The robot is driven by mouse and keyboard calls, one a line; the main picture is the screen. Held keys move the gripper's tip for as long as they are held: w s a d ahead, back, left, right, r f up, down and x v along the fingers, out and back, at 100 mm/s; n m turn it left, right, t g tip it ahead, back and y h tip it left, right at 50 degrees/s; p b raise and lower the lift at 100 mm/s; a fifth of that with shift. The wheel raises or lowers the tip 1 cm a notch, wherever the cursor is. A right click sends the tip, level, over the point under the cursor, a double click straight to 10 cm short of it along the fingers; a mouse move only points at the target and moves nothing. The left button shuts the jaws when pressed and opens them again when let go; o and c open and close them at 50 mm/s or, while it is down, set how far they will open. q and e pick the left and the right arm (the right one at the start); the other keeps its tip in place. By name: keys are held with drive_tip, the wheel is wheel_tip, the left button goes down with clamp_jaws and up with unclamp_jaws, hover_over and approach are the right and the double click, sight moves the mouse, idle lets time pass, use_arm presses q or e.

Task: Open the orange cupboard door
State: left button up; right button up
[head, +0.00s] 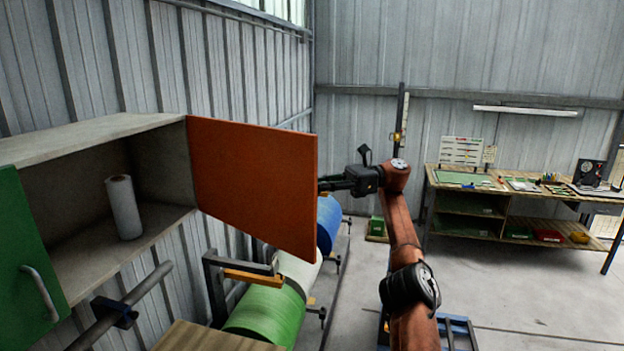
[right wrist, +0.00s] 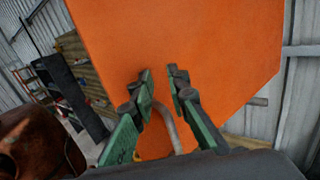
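The orange cupboard door (head: 255,180) stands wide open, swung out from the right side of the cupboard (head: 95,138). Its outer face fills much of the right wrist view (right wrist: 190,50). My right gripper (head: 325,184) is at the door's free edge, on its outer side, with the tips partly hidden by the door in the head view. In the right wrist view the two fingers (right wrist: 163,80) are apart, and the grey curved door handle (right wrist: 172,130) shows between them. I cannot tell whether they touch it. My left gripper is in neither view.
A white roll (head: 123,207) stands on the open shelf. A green door (head: 25,260) with a grey handle is at the left. Green (head: 265,315) and blue (head: 328,222) rolls lie below the orange door. A workbench (head: 510,190) stands at the right, with clear floor before it.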

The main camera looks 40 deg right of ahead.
wheel_tip(320, 180, up, 2)
drive_tip(key=shift+r, duration=0.15)
drive_tip(key=shift+s, duration=0.1)
drive_tip(key=shift+c, duration=0.4)
